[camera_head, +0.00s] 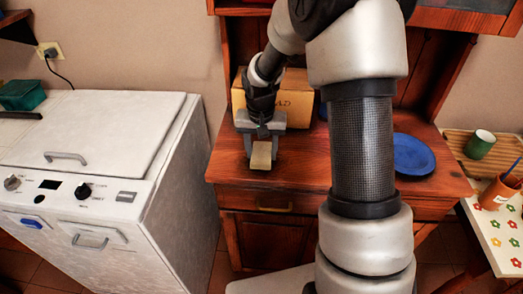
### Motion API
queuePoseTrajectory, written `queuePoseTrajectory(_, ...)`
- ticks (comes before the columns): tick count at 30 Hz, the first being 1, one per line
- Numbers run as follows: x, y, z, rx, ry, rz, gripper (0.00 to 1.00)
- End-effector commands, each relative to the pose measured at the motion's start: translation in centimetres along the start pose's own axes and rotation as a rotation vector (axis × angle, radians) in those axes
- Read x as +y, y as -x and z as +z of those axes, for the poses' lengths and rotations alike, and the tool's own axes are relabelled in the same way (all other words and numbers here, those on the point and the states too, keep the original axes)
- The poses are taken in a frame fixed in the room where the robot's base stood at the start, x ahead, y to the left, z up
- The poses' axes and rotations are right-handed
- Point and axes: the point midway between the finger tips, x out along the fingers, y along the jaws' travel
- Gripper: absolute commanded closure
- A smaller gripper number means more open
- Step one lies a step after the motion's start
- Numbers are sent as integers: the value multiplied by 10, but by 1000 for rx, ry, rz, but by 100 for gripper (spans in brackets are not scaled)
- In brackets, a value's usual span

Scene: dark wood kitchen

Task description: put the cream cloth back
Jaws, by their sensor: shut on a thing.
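My gripper (262,144) reaches down over the left part of the wooden cabinet top. It is shut on a small cream-tan piece, which looks like the cream cloth (261,156). The cloth hangs below the fingers, near the front edge of the top. I cannot tell whether its lower end touches the wood.
A cardboard-coloured box (294,98) with lettering stands behind my gripper. A blue plate (412,155) lies on the right of the wooden top (306,164). A white appliance (90,140) stands at left. A table at right holds a green cup (480,145) and an orange pot (497,193).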

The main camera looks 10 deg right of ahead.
Motion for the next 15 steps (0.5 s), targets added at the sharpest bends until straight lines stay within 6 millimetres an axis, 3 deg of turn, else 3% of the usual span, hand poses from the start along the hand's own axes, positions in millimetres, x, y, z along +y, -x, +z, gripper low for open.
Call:
queuePoseTrajectory(1,0,-4,1,0,0,0,73)
queuePoseTrajectory(2,0,-2,0,0,0,0,49)
queuePoseTrajectory(5,0,-2,0,-1,0,0,34)
queuePoseTrajectory(15,0,3,0,0,0,0,34)
